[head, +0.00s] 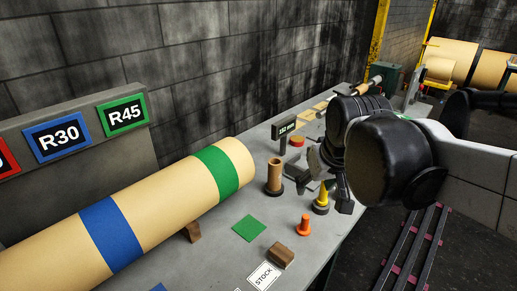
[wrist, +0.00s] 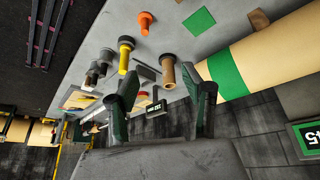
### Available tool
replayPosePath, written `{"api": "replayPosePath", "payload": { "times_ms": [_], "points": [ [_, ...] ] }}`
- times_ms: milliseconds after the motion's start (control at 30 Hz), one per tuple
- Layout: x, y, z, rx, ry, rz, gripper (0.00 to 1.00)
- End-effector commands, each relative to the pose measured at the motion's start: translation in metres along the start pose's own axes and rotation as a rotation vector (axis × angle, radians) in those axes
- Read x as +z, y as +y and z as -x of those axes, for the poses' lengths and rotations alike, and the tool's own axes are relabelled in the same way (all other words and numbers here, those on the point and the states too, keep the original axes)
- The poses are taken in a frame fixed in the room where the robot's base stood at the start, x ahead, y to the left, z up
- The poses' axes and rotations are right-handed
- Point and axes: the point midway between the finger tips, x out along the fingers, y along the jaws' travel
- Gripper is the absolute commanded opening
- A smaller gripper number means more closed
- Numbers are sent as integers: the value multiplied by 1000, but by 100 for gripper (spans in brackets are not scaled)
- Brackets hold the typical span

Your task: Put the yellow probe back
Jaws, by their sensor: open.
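The yellow probe (head: 321,196) is a tapered yellow piece standing upright on a dark round base on the grey bench. It also shows in the wrist view (wrist: 124,58), above the left finger and apart from it. My gripper (head: 315,165) is open with nothing between its fingers, above the bench behind the yellow probe. In the wrist view its two fingers (wrist: 158,80) are spread wide. A brown cylinder on a dark base (head: 274,176) stands left of the gripper; in the wrist view it (wrist: 168,74) shows beyond the gap between the fingers.
An orange flanged piece (head: 304,226) stands in front of the yellow probe. Grey and dark pieces (wrist: 104,58) stand beside it in the wrist view. A small dark sign (head: 285,129) and red disc (head: 297,142) are behind. A large tan roll (head: 165,205) fills the left.

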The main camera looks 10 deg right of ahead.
Motion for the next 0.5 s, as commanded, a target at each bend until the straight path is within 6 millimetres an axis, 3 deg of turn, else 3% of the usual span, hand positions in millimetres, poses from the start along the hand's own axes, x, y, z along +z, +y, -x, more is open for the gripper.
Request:
{"api": "replayPosePath", "payload": {
  "times_ms": [233,500],
  "points": [
    [52,-21,13,-19,100,5,44],
    [79,-30,14,-33,161,5,44]
  ]
}}
